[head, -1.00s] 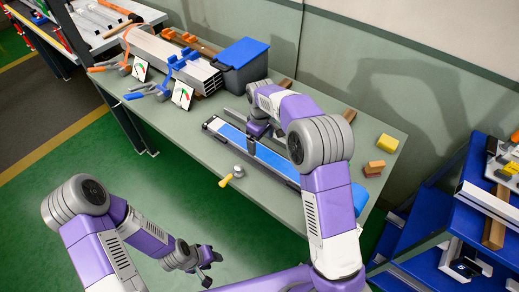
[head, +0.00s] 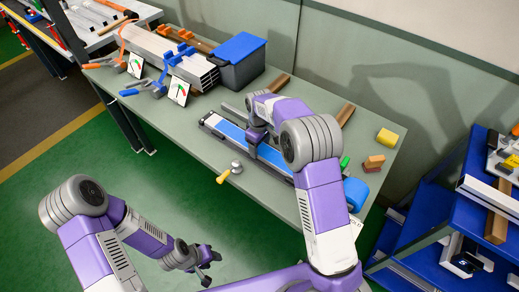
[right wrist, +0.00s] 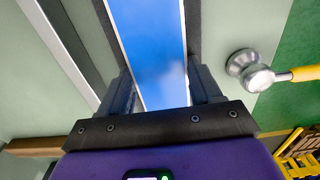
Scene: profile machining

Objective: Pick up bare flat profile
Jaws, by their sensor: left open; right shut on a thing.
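A long flat profile with a blue face and pale edges (head: 226,129) lies lengthwise along the bench, with dark strips beside it. My right gripper (head: 257,141) is over it, pointing down. In the right wrist view the blue profile (right wrist: 150,45) runs between the two fingers of my right gripper (right wrist: 162,90), which is shut on it. I cannot tell whether it is clear of the bench. My arm hides part of its right end in the head view. My left gripper (head: 208,270) is open and empty, low over the green floor in front of the bench.
A yellow-handled tool with a metal head (head: 230,172) lies near the bench's front edge. A blue-lidded bin (head: 240,62), stacked profiles (head: 178,62) and clamps (head: 150,87) are at the left. A blue shelf (head: 440,215) stands beyond.

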